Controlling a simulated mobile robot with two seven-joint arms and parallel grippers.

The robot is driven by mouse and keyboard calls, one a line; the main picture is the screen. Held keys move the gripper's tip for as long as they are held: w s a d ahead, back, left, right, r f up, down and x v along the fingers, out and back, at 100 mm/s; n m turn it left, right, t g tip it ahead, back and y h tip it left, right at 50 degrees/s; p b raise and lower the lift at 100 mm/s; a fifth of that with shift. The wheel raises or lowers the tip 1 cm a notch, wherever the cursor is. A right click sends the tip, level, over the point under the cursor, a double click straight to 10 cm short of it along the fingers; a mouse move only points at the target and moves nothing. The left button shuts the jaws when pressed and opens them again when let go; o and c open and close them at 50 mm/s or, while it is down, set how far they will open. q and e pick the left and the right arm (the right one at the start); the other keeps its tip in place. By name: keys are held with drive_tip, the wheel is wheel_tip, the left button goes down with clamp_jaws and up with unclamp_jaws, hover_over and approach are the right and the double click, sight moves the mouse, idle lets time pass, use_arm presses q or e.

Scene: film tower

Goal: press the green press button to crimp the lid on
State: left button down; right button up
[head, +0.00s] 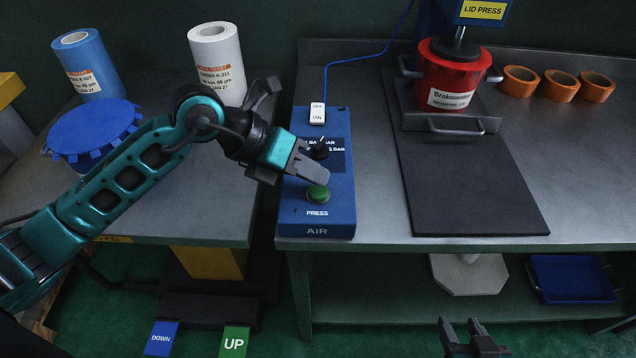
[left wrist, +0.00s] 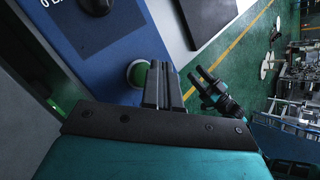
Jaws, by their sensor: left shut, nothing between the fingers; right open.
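The green press button (head: 318,193) sits near the front of the blue air box (head: 316,221), above the word PRESS. It also shows in the left wrist view (left wrist: 137,74), partly beside my fingers. My left gripper (head: 322,177) is shut and empty, with its fingertips just above the button's back edge; I cannot tell whether they touch it. A red bucket (head: 455,75) stands under the lid press (head: 481,12), with the press ram down at its top. The lid is hard to make out. My right gripper (head: 466,330) is open and empty, low in front of the bench.
The box carries an ON/OFF switch (head: 318,112) and a black knob (head: 319,150). A black mat (head: 466,185) lies right of the box. Tape rolls (head: 560,86) stand at the back right. A blue lid (head: 94,127) and film rolls (head: 216,62) are at the left.

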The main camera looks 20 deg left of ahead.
sight(312, 190)
use_arm(q)
drive_tip(key=shift+r, duration=0.1)
wheel_tip(312, 190, up, 5)
drive_tip(key=p, duration=0.4)
idle(0.3)
